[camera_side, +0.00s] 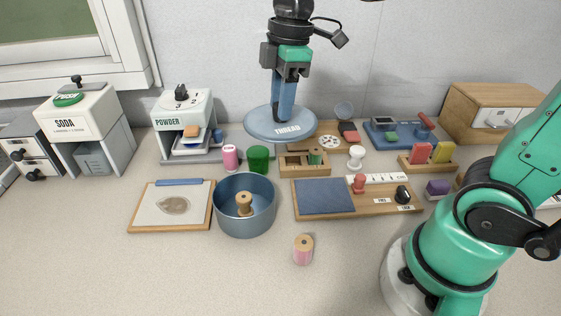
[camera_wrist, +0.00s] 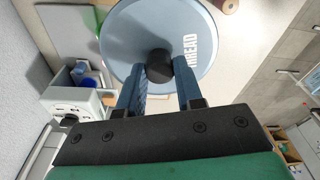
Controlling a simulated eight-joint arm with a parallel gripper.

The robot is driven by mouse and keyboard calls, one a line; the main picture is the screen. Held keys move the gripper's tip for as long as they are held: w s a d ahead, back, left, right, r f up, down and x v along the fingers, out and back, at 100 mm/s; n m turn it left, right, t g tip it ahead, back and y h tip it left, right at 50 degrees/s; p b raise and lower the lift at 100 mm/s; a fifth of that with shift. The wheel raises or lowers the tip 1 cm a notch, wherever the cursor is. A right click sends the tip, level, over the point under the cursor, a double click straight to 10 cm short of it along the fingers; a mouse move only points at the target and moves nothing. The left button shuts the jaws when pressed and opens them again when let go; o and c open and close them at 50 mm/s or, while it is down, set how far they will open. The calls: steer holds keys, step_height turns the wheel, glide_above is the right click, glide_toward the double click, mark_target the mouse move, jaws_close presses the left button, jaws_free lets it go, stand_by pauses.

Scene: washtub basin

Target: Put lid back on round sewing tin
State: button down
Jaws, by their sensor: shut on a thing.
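The round sewing tin (camera_side: 232,222) is a blue-grey open pot in the middle of the counter. A wooden spool (camera_side: 244,204) stands inside it. The lid (camera_side: 262,129) is a light blue disc marked THREAD, with a dark knob (camera_wrist: 159,66). My gripper (camera_side: 283,115) is shut on the lid's knob and holds the lid in the air, behind and to the right of the tin in the side view. In the wrist view the lid (camera_wrist: 127,42) hangs beyond my gripper (camera_wrist: 160,80), a finger on each side of the knob. The tin is not clear in the wrist view.
A pink spool (camera_side: 303,250) stands in front of the tin. A clipboard (camera_side: 155,212) lies left of it and a wooden board with a blue mat (camera_side: 324,196) lies right. A green cup (camera_side: 258,159) and wooden holder (camera_side: 290,162) stand behind. The front counter is mostly clear.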

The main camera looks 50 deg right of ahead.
steer(key=shift+w+a+f+n, duration=0.45)
steer(key=shift+a+f, duration=0.7)
steer(key=shift+f, duration=0.7)
steer(key=shift+w+a+f+n, duration=0.5)
steer(key=shift+a+f, duration=0.6)
steer(key=shift+f, duration=0.7)
steer(key=shift+w+a+f+n, duration=0.45)
steer(key=shift+a+f, duration=0.7)
steer(key=shift+f, duration=0.7)
steer(key=shift+f, duration=0.15)
jaws_free()
steer(key=shift+r, duration=3.5)
